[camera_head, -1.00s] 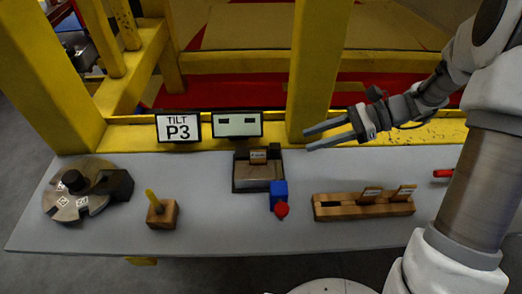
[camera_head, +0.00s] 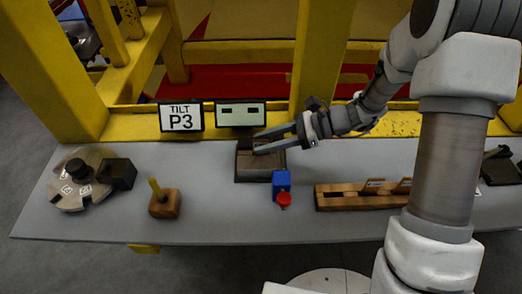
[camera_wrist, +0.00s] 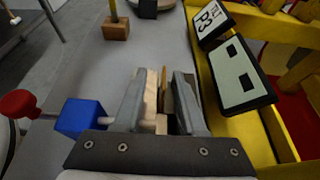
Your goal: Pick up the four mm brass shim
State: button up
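A thin brass shim (camera_wrist: 163,82) shows edge-on in the wrist view, upright in the dark-walled fixture (camera_head: 245,174) at the middle of the bench. My gripper (camera_head: 258,143) reaches in from the right over this fixture. In the wrist view my gripper (camera_wrist: 160,76) is open, one finger on each side of the shim, with gaps visible. Two more labelled shims stand in the slotted wooden rack (camera_head: 335,203), a left one (camera_head: 374,184) and a right one (camera_head: 404,184). Their labels are too small to read, so I cannot tell which shim is four mm.
A blue block (camera_head: 281,181) with a red knob (camera_head: 284,200) sits at the fixture's front right. Two small displays stand behind, one reading "TILT P3" (camera_head: 181,117). A wooden block with a yellow peg (camera_head: 165,203) and a round dial (camera_head: 80,183) are left. A yellow post (camera_head: 318,60) rises behind.

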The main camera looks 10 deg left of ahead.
aim_at(250, 153)
jog(key=x, duration=0.4)
jog(key=shift+w+a, duration=0.1)
jog(key=shift+a, duration=0.15)
grip_shut()
dwell(1.1)
